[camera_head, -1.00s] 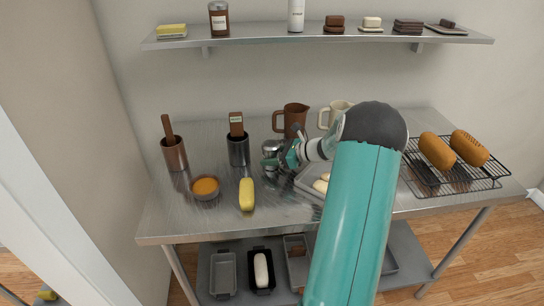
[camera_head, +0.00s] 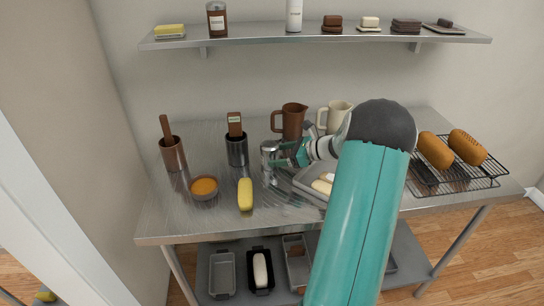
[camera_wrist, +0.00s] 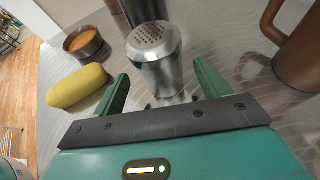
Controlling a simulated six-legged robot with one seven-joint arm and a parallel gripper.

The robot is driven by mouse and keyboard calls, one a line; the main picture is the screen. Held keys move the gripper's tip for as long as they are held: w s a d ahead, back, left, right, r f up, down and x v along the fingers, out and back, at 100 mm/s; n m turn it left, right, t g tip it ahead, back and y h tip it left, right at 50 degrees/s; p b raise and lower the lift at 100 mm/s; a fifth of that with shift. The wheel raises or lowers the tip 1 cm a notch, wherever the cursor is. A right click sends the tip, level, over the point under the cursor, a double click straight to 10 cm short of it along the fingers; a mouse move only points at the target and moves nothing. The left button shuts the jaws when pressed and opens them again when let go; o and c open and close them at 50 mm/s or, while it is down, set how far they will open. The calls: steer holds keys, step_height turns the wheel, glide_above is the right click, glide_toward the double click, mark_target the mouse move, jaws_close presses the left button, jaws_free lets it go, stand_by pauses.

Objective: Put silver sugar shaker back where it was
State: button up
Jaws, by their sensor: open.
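The silver sugar shaker (camera_wrist: 160,68) stands upright on the steel table, its perforated top showing in the wrist view. In the head view the shaker (camera_head: 269,154) is in the middle of the table, partly beside my gripper (camera_head: 289,160). My gripper (camera_wrist: 163,88) is open, with one green finger to the left of the shaker and the other to its right. The shaker is in front of the palm, and I see a gap between it and the fingers. The shaker's base is partly hidden by my gripper in the head view.
A yellow loaf-shaped item (camera_head: 246,194) and a bowl of orange filling (camera_head: 204,187) are to the left. A dark canister (camera_head: 237,150) stands behind left, a brown pitcher (camera_head: 291,122) behind. The table's front left is clear.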

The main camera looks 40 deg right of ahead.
steer(key=v, duration=0.8)
steer(key=a+r+n+g, duration=0.25)
steer(key=a+n, duration=0.25)
steer(key=a, duration=0.4)
steer(key=a+r+n+g+h, duration=0.1)
steer(key=a+r+n+g, duration=0.2)
steer(key=a, duration=0.6)
steer(key=a+r+n+g, duration=0.25)
steer(key=a+n, duration=0.35)
steer(key=a, duration=0.3)
steer(key=s+a+r+n+t+h, duration=0.1)
steer(key=s+a+n+h, duration=0.1)
steer(key=s+a+n, duration=0.5)
steer(key=s+a+r+n+h, duration=0.2)
steer(key=s+a+n+h, duration=0.1)
steer(key=s+a+n, duration=0.5)
steer(key=shift+r+n+t, duration=0.35)
steer(key=shift+n+t, duration=0.05)
steer(key=shift+n, duration=0.2)
steer(key=c, duration=0.8)
steer(key=shift+d, duration=0.2)
steer(key=shift+c, duration=0.2)
